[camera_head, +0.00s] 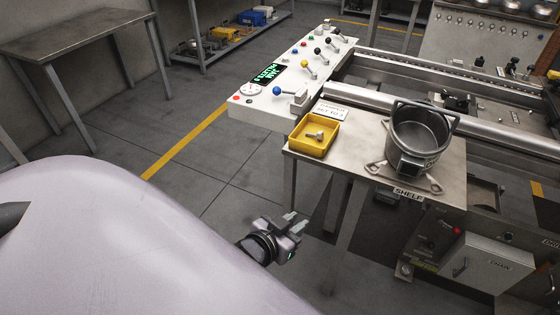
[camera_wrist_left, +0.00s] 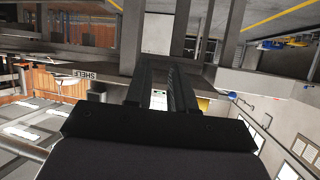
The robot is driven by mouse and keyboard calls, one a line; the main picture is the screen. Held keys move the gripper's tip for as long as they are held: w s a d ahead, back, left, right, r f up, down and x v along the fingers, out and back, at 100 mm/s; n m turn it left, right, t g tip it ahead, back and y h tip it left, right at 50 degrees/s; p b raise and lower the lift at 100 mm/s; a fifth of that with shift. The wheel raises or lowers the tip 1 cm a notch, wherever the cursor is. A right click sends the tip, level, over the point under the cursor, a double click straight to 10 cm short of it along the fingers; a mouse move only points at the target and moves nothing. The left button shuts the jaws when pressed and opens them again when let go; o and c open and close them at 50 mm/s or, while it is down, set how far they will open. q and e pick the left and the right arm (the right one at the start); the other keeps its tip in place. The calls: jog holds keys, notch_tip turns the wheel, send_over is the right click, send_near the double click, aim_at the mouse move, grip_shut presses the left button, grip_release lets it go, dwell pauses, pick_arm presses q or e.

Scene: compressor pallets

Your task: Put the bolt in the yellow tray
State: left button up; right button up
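The yellow tray (camera_head: 304,148) sits on the left end of the metal shelf table. A small silver bolt (camera_head: 316,135) lies inside the tray, on its floor. My left gripper (camera_head: 296,222) hangs in the air in front of and below the shelf table, apart from the tray. In the left wrist view its two dark fingers (camera_wrist_left: 158,85) stand apart with an empty gap between them. The bolt cannot be made out in that view. My right gripper is not in view.
A dark metal pot (camera_head: 420,135) stands right of the tray on the shelf table (camera_head: 352,150). A control panel with levers (camera_head: 285,92) is behind the tray. A grey box (camera_head: 490,262) is low at right. Open floor lies left of the table.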

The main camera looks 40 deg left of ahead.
pick_arm(q)
jog(key=s+d+f+m+g+h, duration=0.1)
jog(key=s+d+f+g+h, duration=0.1)
jog(key=s+d+f, duration=0.2)
jog(key=s+f, duration=0.3)
jog(key=s, duration=0.4)
jog(key=shift+s+f+m+g, duration=0.15)
jog(key=shift+f+m+g, duration=0.1)
jog(key=shift+m+g, duration=0.15)
jog(key=shift+d, duration=0.1)
